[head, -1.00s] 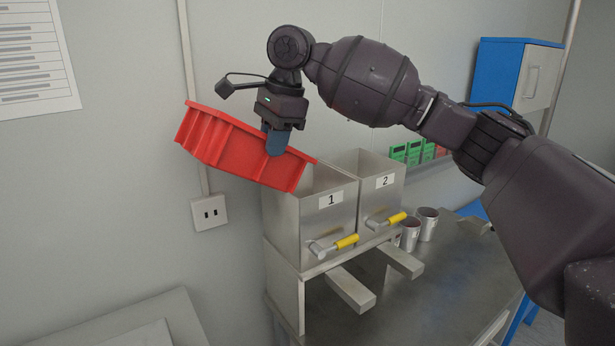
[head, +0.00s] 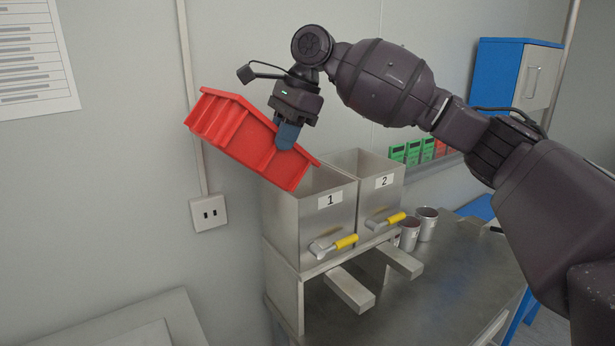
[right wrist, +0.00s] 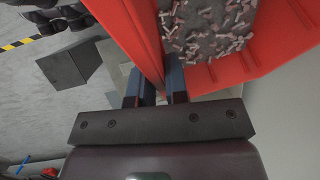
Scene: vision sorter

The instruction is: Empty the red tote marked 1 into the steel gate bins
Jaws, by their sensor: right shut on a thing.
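The red tote (head: 232,128) is tilted in the air in the head view, its left end high and its right end low at the open top of steel bin 1 (head: 328,228). My right gripper (head: 287,138) is shut on the tote's near side wall. In the right wrist view the fingers (right wrist: 156,86) straddle a red wall (right wrist: 144,35). Many small pink and pale pieces (right wrist: 205,28) lie inside the tote over a grey area. Steel bin 2 (head: 375,210) stands beside bin 1. The insides of both bins are mostly hidden. My left gripper is not in view.
The bins have yellow-grip handles (head: 346,242) at their fronts and stand on a steel stand above a dark table (head: 440,280). Cups (head: 426,224) stand to the right of the bins. A wall socket (head: 208,212) and the wall are close behind the tote.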

